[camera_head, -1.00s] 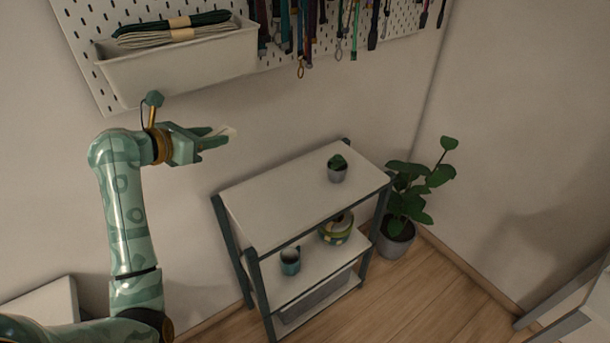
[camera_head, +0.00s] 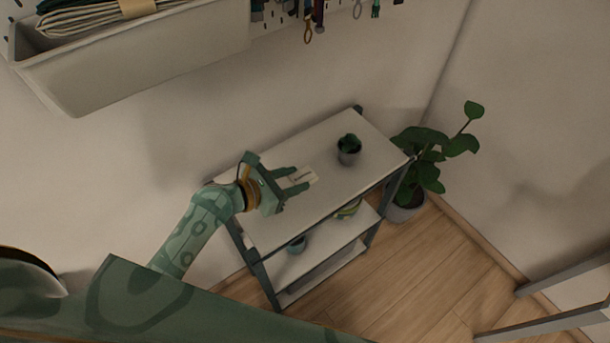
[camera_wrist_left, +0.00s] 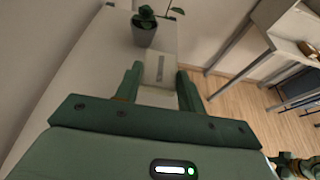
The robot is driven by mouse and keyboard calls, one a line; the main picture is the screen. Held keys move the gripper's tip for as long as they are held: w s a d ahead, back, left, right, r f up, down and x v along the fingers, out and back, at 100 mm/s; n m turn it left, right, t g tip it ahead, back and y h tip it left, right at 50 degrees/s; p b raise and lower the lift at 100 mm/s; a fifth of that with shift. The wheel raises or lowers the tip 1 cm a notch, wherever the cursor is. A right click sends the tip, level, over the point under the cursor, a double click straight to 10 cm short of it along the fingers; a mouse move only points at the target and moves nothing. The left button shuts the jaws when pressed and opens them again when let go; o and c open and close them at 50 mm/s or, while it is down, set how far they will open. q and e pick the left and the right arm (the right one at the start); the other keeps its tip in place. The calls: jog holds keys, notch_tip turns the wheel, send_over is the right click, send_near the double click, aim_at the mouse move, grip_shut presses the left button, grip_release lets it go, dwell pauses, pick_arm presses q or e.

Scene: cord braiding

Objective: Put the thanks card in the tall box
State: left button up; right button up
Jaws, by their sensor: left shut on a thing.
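My left gripper (camera_head: 297,182) is shut on a small pale card (camera_head: 304,177) with a dark line of print too small to read. It holds the card over the left part of the shelf unit's white top, in the head view. In the left wrist view the card (camera_wrist_left: 159,70) sticks out between the two green fingers (camera_wrist_left: 158,85). I cannot make out a tall box in either view.
The shelf unit (camera_head: 265,228) has a small potted succulent (camera_head: 348,149) on top, and a teal cup (camera_head: 297,245) and a patterned round pot (camera_head: 349,209) below. A leafy plant (camera_head: 430,160) stands to its right. A white bin (camera_head: 130,65) hangs on the wall at upper left.

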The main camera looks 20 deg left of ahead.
aim_at(302, 173)
pick_arm(q)
jog(key=w+f+b, duration=0.2)
jog(key=w+f, duration=0.1)
jog(key=w+f+b, duration=0.2)
jog(key=w+f, duration=0.1)
jog(key=shift+w+d+f, duration=0.15)
jog(key=shift+w, duration=0.2)
jog(key=shift+w+f, duration=0.2)
jog(key=shift+f, duration=0.05)
jog(key=f+b, duration=0.1)
jog(key=f, duration=0.1)
jog(key=f+b, duration=0.1)
jog(key=shift+w+f+b, duration=0.2)
jog(key=shift+f+b, duration=0.15)
jog(key=shift+b, duration=0.05)
jog(key=shift+r, duration=0.2)
jog(key=shift+f, duration=0.15)
jog(key=o, duration=0.8)
jog(key=shift+o, duration=0.7)
